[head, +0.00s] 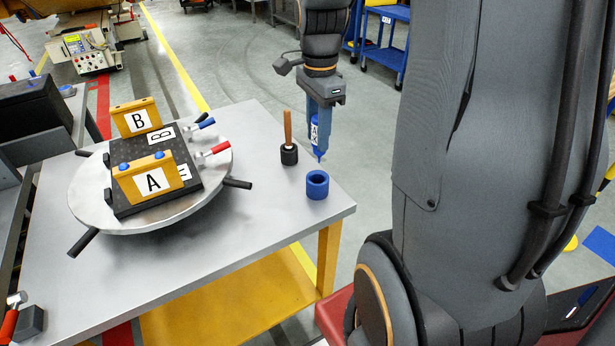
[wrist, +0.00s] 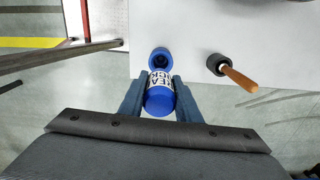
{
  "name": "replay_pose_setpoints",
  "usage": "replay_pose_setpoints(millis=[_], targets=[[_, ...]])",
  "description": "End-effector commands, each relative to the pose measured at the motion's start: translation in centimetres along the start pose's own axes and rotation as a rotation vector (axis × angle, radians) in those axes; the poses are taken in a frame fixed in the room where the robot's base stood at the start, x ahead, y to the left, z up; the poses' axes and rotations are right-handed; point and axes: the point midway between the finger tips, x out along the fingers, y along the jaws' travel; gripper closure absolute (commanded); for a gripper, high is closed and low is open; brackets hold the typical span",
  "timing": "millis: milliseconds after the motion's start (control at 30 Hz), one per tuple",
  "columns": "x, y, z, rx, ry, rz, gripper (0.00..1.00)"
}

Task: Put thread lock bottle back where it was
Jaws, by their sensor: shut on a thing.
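The thread lock bottle (head: 315,133) is blue with a white lettered label. My gripper (head: 319,122) is shut on it and holds it nozzle down, roughly upright, above the table's right end. In the wrist view, the bottle (wrist: 160,100) sits between the two fingers of my gripper (wrist: 158,86). A blue round holder (head: 317,186) with an open, empty-looking bore stands on the table, just below the nozzle in the head view. In the wrist view, the blue holder (wrist: 159,57) lies just beyond the bottle, which partly covers it. The nozzle appears outside the holder.
A black holder (head: 289,156) with a wooden-handled tool (head: 288,128) stands left of the blue holder. A round turntable (head: 90,205) carries a fixture with yellow plates marked A (head: 152,180) and B (head: 137,117). Bare grey tabletop (head: 250,225) lies in front.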

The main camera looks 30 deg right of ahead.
Motion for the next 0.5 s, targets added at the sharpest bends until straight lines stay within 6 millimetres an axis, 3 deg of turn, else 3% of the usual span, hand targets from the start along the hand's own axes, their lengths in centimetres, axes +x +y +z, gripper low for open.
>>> replay_pose_setpoints(millis=[300, 500], targets=[[4.6, 0.2, 0.1, -0.002, -0.001, 0.006, 0.92], [6.1, 0.1, 0.1, -0.002, 0.0, 0.002, 0.92]])
